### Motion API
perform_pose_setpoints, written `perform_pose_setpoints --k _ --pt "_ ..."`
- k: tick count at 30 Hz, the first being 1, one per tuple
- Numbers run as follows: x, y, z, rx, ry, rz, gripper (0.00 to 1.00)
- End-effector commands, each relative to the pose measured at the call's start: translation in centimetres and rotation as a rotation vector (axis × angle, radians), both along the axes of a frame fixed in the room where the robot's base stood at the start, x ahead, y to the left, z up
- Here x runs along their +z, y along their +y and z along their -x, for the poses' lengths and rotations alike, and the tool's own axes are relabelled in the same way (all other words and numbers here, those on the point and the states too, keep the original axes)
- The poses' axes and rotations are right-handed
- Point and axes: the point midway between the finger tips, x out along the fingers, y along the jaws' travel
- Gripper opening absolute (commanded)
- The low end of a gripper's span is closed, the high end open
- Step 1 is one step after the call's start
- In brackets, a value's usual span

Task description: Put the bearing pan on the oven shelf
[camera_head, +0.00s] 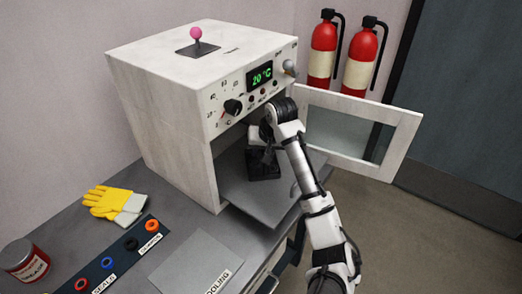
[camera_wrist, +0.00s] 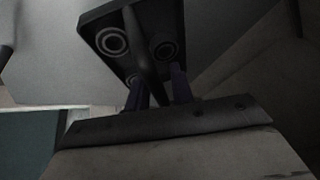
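The bearing pan (camera_head: 264,168) is a dark tray inside the open oven, over the grey oven shelf (camera_head: 240,189). In the wrist view the pan (camera_wrist: 175,22) shows ringed bearings and a dark handle bar running toward my gripper. My gripper (camera_wrist: 160,88) has its two bluish fingers on either side of that bar and appears shut on it. In the head view my wrist reaches into the oven from the right and hides the fingers and part of the pan. I cannot tell whether the pan's underside touches the shelf.
The oven (camera_head: 170,120) stands on a grey bench, its door (camera_head: 349,130) swung open to the right. Yellow gloves (camera_head: 113,202), a red can (camera_head: 24,258), a strip with coloured rings (camera_head: 108,262) and a grey cooling plate (camera_head: 196,265) lie in front. Fire extinguishers (camera_head: 323,55) hang behind.

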Motion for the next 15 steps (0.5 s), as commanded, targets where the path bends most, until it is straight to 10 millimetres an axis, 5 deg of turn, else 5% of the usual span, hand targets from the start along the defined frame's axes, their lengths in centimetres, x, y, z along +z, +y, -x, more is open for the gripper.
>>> perform_pose_setpoints --k 15 --pt "1.5 -0.3 0.4 0.000 -0.003 -0.001 0.32"
